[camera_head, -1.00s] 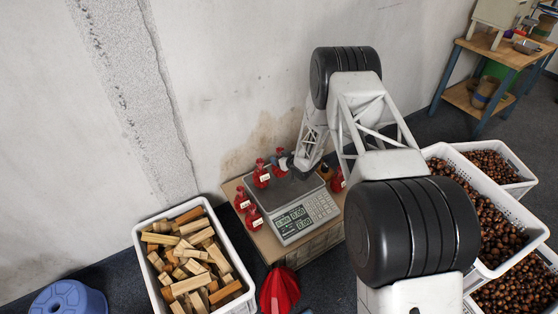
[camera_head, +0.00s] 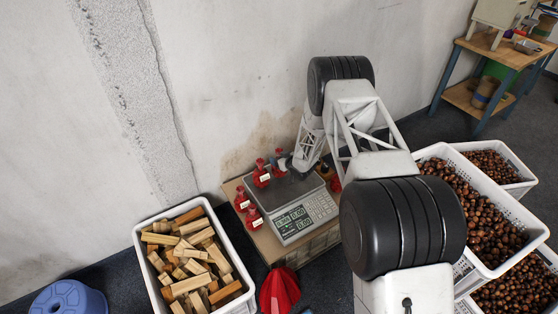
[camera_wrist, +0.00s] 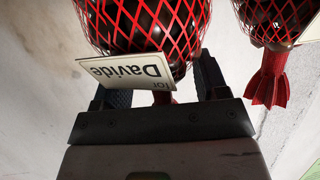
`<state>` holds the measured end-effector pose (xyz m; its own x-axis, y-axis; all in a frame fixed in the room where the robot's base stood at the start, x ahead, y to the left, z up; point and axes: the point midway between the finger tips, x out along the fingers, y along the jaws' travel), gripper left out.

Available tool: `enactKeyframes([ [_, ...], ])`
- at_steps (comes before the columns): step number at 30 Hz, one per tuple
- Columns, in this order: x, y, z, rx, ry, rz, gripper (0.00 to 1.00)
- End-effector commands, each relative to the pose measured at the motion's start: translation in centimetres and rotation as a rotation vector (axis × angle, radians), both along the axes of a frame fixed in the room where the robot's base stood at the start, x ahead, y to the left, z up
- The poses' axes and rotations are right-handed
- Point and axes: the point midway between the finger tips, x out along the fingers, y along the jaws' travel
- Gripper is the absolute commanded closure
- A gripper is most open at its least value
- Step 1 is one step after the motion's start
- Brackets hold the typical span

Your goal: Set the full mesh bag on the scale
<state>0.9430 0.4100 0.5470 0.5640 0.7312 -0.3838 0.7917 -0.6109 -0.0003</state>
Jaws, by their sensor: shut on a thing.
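A red mesh bag of dark chestnuts with a paper tag reading "for Davide" fills the top of the wrist view (camera_wrist: 145,25). My gripper (camera_wrist: 160,95) is shut on its red neck. In the head view my gripper (camera_head: 288,163) is over the back of the scale, beside a red bag (camera_head: 279,166) that appears to be the held one. Whether that bag touches the plate is not clear. The grey scale (camera_head: 322,205) stands on a low wooden stand, its keypad and display facing front.
Tagged red bags stand left of the scale (camera_head: 261,178), (camera_head: 242,201), (camera_head: 254,219). Another bag's red tail (camera_wrist: 270,85) hangs at right in the wrist view. A wood-filled crate (camera_head: 146,262) is front left; chestnut crates (camera_head: 520,211) are at right. The wall is close behind.

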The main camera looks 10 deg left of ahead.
Motion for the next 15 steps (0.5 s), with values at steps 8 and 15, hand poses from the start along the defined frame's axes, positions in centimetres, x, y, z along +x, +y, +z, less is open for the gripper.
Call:
enactKeyframes([
  [8, 0.09, 0.03, -0.96, 0.002, -0.001, 0.0, 0.82],
  [15, 0.07, 0.03, -1.01, 0.002, -0.001, 0.0, 0.82],
])
